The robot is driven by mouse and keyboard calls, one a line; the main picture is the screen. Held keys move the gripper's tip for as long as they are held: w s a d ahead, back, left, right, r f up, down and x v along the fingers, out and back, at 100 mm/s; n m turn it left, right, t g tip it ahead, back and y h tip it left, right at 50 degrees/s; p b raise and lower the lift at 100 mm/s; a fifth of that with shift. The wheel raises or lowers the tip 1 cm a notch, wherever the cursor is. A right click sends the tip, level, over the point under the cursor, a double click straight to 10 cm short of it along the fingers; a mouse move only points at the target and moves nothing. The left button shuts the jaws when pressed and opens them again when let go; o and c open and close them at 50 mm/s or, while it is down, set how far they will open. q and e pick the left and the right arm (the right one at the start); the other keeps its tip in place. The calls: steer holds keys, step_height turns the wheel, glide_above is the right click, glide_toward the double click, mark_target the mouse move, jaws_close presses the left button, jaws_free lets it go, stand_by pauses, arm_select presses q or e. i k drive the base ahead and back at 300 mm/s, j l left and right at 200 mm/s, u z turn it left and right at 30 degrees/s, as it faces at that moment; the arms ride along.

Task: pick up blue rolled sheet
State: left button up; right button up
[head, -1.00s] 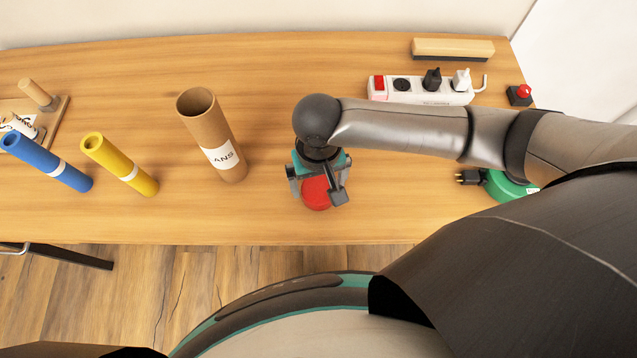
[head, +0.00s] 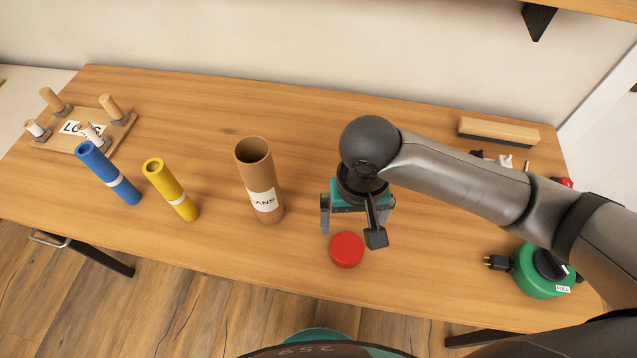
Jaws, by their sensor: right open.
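The blue rolled sheet (head: 112,178) stands upright on the left part of the table, with a white band around it. A yellow rolled sheet (head: 173,193) stands to its right. My right gripper (head: 350,236) is open and points down above a red round lid (head: 346,250) near the table's front edge. It is well to the right of the blue roll, and nothing shows between its fingers. My left gripper is out of view.
A brown cardboard tube (head: 258,170) stands between the yellow roll and my right gripper. A wooden peg board (head: 70,139) is behind the blue roll. A wooden-backed eraser (head: 497,131) and a green round device (head: 541,275) are at the right. The table (head: 220,105) is clear behind the rolls.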

mark_target(86, 153)
steer(key=u, duration=1.4)
